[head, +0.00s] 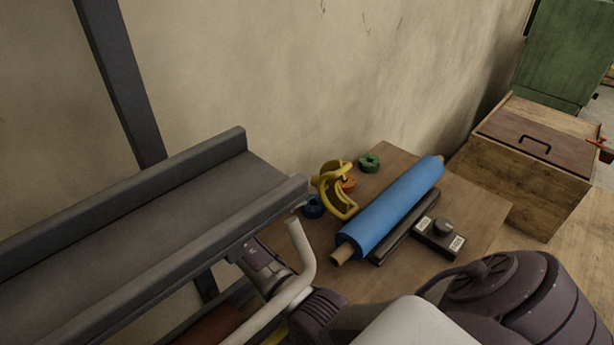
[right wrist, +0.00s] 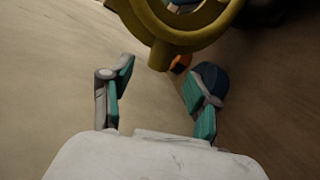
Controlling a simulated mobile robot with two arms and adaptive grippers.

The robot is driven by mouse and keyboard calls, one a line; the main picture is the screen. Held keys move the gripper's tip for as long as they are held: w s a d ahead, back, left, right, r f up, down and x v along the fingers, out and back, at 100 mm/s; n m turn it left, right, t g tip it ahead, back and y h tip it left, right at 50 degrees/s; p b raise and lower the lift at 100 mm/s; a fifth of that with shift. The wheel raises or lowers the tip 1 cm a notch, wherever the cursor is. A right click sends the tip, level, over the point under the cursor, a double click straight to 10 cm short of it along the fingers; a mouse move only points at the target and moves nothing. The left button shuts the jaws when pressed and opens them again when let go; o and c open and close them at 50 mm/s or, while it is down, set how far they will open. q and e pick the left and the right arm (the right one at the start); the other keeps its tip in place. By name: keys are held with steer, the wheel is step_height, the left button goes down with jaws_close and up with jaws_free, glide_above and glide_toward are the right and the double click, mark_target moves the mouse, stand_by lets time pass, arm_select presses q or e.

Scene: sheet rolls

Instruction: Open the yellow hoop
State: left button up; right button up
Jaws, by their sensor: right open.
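The yellow hoop (head: 339,195) stands on the wooden table, near the wall and left of a blue sheet roll (head: 390,210). I cannot tell whether its ring is closed. In the right wrist view the hoop (right wrist: 158,54) is large and lies just beyond my right gripper (right wrist: 160,85). That gripper's two fingers are spread apart with nothing held between them. The hoop's upper part is cut off by the frame edge. In the head view I cannot make out the right gripper's fingertips. My left gripper is not in view.
Small blue (head: 313,208), orange (head: 348,184) and green (head: 369,163) rings lie around the hoop. A dark bar (head: 404,228) and a knobbed box (head: 440,237) lie right of the roll. A grey trough (head: 130,240) fills the left. A wooden crate (head: 490,180) stands right.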

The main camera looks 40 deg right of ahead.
mark_target(314, 185)
steer(key=d, duration=0.4)
steer(key=d+f, duration=0.1)
steer(key=d, duration=0.1)
steer(key=shift+s+d+b, duration=0.2)
steer(key=shift+b, duration=0.15)
steer(key=shift+d+f, duration=0.1)
steer(key=shift+d, duration=0.4)
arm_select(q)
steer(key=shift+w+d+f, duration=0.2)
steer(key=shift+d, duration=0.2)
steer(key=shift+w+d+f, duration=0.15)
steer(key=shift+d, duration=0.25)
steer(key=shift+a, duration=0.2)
arm_select(e)
jaws_close()
